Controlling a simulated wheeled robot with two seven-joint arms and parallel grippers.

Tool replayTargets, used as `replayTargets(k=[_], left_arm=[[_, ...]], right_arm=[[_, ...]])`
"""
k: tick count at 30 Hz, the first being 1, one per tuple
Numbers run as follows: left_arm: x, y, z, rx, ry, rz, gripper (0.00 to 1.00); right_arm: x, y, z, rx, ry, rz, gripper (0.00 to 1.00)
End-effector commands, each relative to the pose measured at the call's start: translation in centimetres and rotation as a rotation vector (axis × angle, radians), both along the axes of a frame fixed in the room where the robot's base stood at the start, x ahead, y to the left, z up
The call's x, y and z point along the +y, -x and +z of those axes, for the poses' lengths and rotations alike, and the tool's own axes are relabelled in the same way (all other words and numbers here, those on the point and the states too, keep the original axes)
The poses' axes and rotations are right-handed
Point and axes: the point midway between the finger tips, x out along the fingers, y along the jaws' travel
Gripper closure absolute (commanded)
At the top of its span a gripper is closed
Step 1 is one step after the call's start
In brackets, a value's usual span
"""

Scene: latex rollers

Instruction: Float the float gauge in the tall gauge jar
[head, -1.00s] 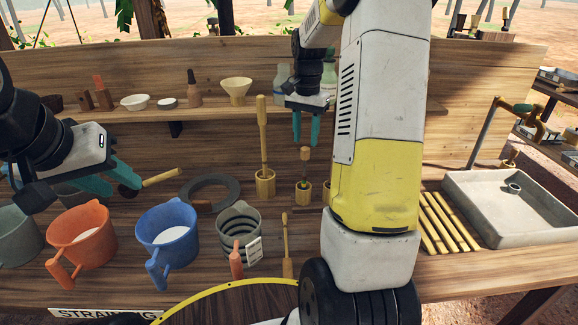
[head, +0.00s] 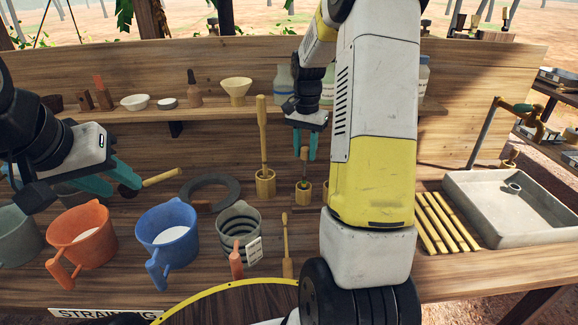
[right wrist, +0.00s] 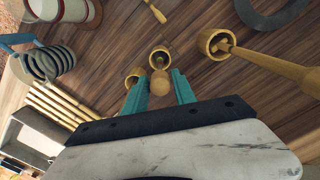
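A short stick with a round wooden knob, seemingly the float gauge (head: 304,153), stands upright in a small wooden cup (head: 303,193). In the right wrist view its knob (right wrist: 159,84) lies between the fingertips. My right gripper (head: 305,148) is open above the cup, fingers down, with a gap on both sides of the knob. A taller wooden rod (head: 263,135) stands in another cup (head: 265,185) to the left. I cannot tell which vessel is the tall gauge jar.
An orange jug (head: 82,235), a blue jug (head: 167,232) and a striped jug (head: 238,228) stand in front. Slats (head: 440,222) and a grey tray (head: 510,225) lie right. A third cup (right wrist: 133,77) is close beside the right gripper. My right arm hides part of the bench.

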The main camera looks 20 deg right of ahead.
Motion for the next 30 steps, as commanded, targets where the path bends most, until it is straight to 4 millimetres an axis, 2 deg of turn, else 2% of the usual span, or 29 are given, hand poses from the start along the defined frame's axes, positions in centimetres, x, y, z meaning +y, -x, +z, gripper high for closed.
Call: replayTargets(k=[1, 3, 4, 30], left_arm=[[0.0, 0.0, 0.0, 0.000, 0.000, 0.000, 0.64], [0.0, 0.0, 0.0, 0.000, 0.000, 0.000, 0.64], [0.0, 0.0, 0.0, 0.000, 0.000, 0.000, 0.64], [0.0, 0.0, 0.0, 0.000, 0.000, 0.000, 0.64]], right_arm=[[0.0, 0.0, 0.0, 0.000, 0.000, 0.000, 0.80], [0.0, 0.0, 0.0, 0.000, 0.000, 0.000, 0.94], [0.0, 0.0, 0.0, 0.000, 0.000, 0.000, 0.97], [0.0, 0.0, 1.2, 0.000, 0.000, 0.000, 0.98]])
